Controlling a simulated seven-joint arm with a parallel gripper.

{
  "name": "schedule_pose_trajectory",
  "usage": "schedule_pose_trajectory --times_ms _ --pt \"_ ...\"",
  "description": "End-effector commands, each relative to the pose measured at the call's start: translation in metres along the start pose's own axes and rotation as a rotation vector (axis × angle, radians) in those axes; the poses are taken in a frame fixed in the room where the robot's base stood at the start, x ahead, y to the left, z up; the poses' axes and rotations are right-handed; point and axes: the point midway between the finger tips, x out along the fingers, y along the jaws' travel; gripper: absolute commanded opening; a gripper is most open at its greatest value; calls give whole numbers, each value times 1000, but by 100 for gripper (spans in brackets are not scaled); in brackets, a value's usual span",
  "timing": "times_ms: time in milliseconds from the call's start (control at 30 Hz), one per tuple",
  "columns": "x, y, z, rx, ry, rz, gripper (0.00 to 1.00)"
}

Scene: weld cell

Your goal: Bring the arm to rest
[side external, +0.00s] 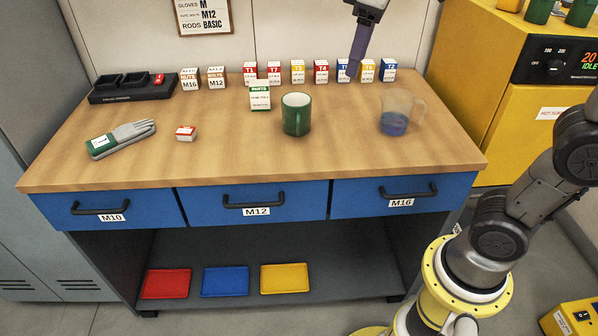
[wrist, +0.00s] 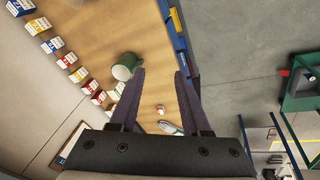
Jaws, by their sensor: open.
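My gripper (side external: 357,62) hangs in the air above the back right part of the wooden workbench (side external: 225,140), in front of the row of small boxes in the side view. In the wrist view my gripper (wrist: 161,72) shows its two purple fingers spread apart with nothing held between them. The green mug (side external: 296,114) stands upright on the bench, apart from the gripper; it also shows in the wrist view (wrist: 125,66) beside one fingertip.
A jug with blue liquid (side external: 394,122) stands at the right of the bench. A green-labelled box (side external: 260,97), a small red-and-white box (side external: 186,133), a glove (side external: 121,138) and a black tray (side external: 132,92) also sit there. A yellow oven (side external: 500,100) stands at right.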

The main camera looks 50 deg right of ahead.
Motion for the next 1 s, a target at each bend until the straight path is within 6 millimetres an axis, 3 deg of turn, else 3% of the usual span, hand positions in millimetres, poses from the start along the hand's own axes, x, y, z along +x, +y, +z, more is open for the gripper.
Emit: schedule_pose_trajectory --times_ms 33,167,300,433,633,1000 --pt "-3 -1 23 33 30 -1 47" --pt "3 -11 70 111 102 -10 47" --pt "24 -29 118 200 177 -25 47" --pt "52 -47 147 267 222 -48 47" --pt "88 -64 161 330 227 -87 47" --pt "86 -62 153 353 259 -87 47"
